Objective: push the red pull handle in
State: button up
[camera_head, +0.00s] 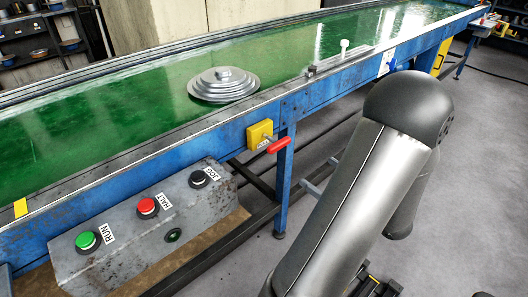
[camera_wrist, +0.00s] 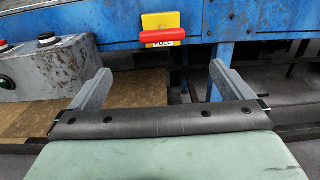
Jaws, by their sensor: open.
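The red pull handle (camera_head: 279,145) sticks out from a yellow box (camera_head: 260,133) on the blue side rail of the conveyor. In the wrist view the red handle (camera_wrist: 162,36) is a horizontal bar in front of the yellow plate, with a PULL label below it. My gripper (camera_wrist: 160,69) is open and empty, its two grey fingers spread wide. In the wrist view the handle appears ahead of the fingers, above and between them, and nothing touches it. In the head view my arm fills the right foreground, and I cannot make out the fingers.
A grey control box (camera_head: 150,235) with green, red and black buttons stands left of the handle. A blue table leg (camera_head: 284,185) is just below and right of the handle. A stack of grey discs (camera_head: 224,84) lies on the green belt. The floor at right is mostly open.

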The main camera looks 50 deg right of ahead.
aim_at(282, 146)
jog(key=w+d, duration=0.1)
jog(key=w, duration=1)
jog(key=w+d, duration=0.1)
jog(key=w, duration=0.5)
jog(key=shift+d, duration=0.35)
